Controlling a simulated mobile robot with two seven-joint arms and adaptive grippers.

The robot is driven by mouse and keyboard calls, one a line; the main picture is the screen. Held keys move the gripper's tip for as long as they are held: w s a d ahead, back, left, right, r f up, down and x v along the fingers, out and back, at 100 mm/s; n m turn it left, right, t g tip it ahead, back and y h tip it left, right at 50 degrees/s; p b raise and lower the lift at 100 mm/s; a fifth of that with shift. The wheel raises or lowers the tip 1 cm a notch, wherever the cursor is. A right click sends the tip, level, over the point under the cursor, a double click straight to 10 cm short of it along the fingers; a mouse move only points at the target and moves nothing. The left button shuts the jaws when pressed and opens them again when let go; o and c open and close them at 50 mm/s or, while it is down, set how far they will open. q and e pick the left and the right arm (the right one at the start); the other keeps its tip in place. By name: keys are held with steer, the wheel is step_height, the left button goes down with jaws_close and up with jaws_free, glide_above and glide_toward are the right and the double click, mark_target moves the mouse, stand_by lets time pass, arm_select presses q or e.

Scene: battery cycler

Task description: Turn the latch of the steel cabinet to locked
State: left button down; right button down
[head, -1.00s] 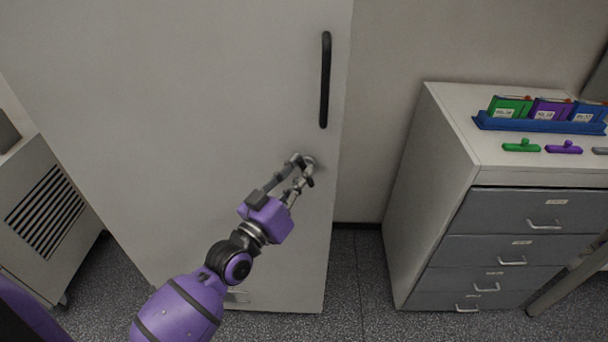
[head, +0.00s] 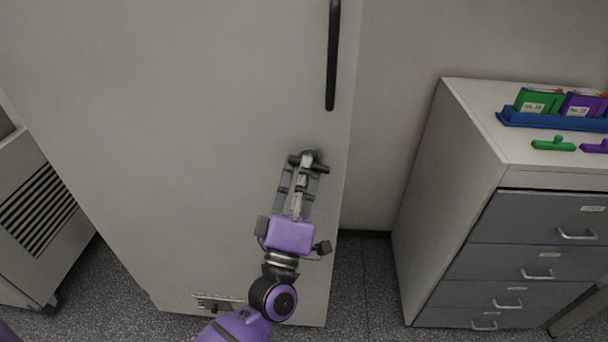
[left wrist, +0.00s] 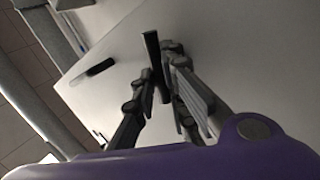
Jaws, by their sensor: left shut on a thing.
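The steel cabinet (head: 180,130) is the tall pale grey door front filling the left and middle of the head view. Its latch (head: 320,169) is a small dark lever on a round base, below the long black handle (head: 332,60) near the door's right edge. My left gripper (head: 309,163) is shut on the latch, coming from below. In the left wrist view, the fingers (left wrist: 160,72) close around the dark latch bar (left wrist: 152,50), and the black handle (left wrist: 100,67) lies to the left. The fingers partly hide the latch. My right gripper is in neither view.
A grey drawer cabinet (head: 425,190) stands to the right, with a blue rack (head: 540,120) of coloured packs and a green piece (head: 553,144) on top. A vented grey unit (head: 40,215) stands at the left. Open floor (head: 365,285) shows between the cabinets.

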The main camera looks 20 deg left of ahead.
arm_select(q)
steer(key=shift+d+f+n+y+b, duration=0.15)
steer(key=shift+n+y+b, duration=0.6)
steer(key=shift+n+y, duration=1.75)
steer(key=shift+n+g, duration=0.3)
steer(key=shift+n, duration=0.4)
steer(key=c, duration=1.8)
jaws_free()
steer(key=v, duration=1.2)
